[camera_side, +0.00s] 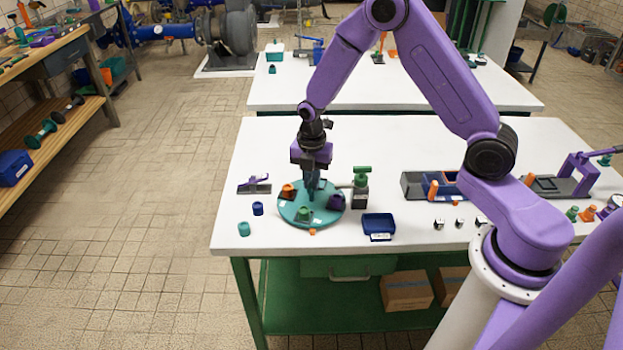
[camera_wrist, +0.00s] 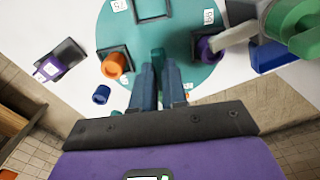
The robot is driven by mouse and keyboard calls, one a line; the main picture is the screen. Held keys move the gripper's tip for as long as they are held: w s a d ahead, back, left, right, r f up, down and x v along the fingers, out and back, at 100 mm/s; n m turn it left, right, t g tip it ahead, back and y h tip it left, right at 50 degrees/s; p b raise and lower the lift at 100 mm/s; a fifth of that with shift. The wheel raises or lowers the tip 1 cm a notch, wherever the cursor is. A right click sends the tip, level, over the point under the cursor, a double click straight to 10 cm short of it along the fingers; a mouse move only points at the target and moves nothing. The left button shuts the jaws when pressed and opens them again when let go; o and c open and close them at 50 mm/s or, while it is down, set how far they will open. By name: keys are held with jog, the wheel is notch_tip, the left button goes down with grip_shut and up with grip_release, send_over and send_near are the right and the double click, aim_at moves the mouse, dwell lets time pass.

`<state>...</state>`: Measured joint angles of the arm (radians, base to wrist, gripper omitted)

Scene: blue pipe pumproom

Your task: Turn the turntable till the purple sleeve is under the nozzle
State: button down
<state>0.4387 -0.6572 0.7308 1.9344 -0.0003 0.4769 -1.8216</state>
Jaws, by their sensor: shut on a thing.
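The teal turntable (camera_side: 290,215) lies on the white table, and its disc also shows in the wrist view (camera_wrist: 185,20). The purple sleeve (camera_side: 336,202) sits in a dark holder at the turntable's right side; in the wrist view the sleeve (camera_wrist: 205,47) is partly covered by the grey nozzle (camera_wrist: 236,36). The nozzle's tip overlaps the sleeve there; exact centring is hard to tell. The nozzle belongs to a green-topped dispenser (camera_side: 361,183). My gripper (camera_side: 312,194) points down over the turntable's middle, shut on a part of it that the fingers (camera_wrist: 160,58) hide.
Blue (camera_side: 258,208) and teal (camera_side: 244,229) sleeves stand loose to the left. A dark blue bin (camera_side: 378,223) stands at front right. The table's front-left corner is mostly clear.

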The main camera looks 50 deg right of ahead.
jog(key=shift+n, duration=1.8)
jog(key=c, duration=1.2)
grip_release()
jog(key=shift+o, duration=0.2)
jog(key=shift+r, duration=0.1)
notch_tip(320, 180, up, 17)
jog(key=shift+r, duration=0.15)
